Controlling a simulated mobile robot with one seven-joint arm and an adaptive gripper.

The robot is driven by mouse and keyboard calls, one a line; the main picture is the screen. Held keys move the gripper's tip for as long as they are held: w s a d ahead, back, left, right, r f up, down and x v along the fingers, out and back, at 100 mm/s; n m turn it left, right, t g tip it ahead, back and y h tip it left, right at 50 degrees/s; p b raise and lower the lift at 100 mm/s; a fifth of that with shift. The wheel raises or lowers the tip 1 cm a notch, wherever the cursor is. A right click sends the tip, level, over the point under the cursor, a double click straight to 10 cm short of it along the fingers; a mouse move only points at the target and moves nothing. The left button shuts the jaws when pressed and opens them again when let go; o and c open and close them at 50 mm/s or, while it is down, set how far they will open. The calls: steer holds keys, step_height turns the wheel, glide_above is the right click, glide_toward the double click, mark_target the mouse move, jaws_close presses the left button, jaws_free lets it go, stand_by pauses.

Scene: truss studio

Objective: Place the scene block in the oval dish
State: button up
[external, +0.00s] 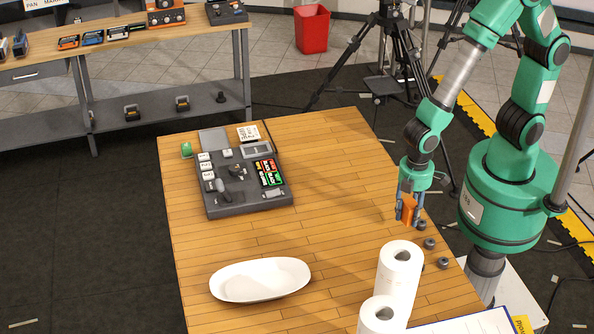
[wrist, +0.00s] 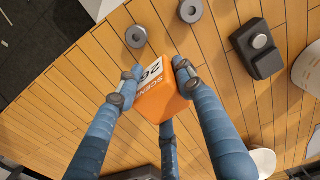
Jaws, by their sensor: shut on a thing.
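The scene block (external: 409,208) is an orange box; its white label with black print shows in the wrist view (wrist: 160,98). My gripper (external: 409,214) is shut on it, with blue fingers around its sides (wrist: 158,88). The block is near the right edge of the wooden table; I cannot tell whether it clears the top. The oval dish (external: 260,280) is white, empty and at the front left of the table, well left of and nearer the camera than my gripper.
White paper rolls (external: 398,283) stand at the front, between dish and right edge. Small grey round pieces (external: 429,243) lie near that edge. A dark block with a knob (wrist: 258,50) shows in the wrist view. A grey console (external: 245,195) sits back left; the table's middle is clear.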

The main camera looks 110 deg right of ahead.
steer(key=shift+m, duration=0.9)
steer(key=w+a+p, duration=0.1)
steer(key=w+a, duration=0.1)
steer(key=w, duration=0.7)
steer(key=w+a+p, duration=0.1)
steer(key=w, duration=0.8)
steer(key=w+a+r+p, duration=0.1)
steer(key=w+a, duration=0.1)
steer(key=w, duration=0.8)
steer(key=shift+a, duration=0.3)
steer(key=shift+w+a+f, duration=0.15)
steer(key=shift+w, duration=0.45)
glide_above(271, 284)
steer(key=shift+f, duration=0.75)
steer(key=shift+f, duration=1.75)
steer(key=shift+f, duration=0.1)
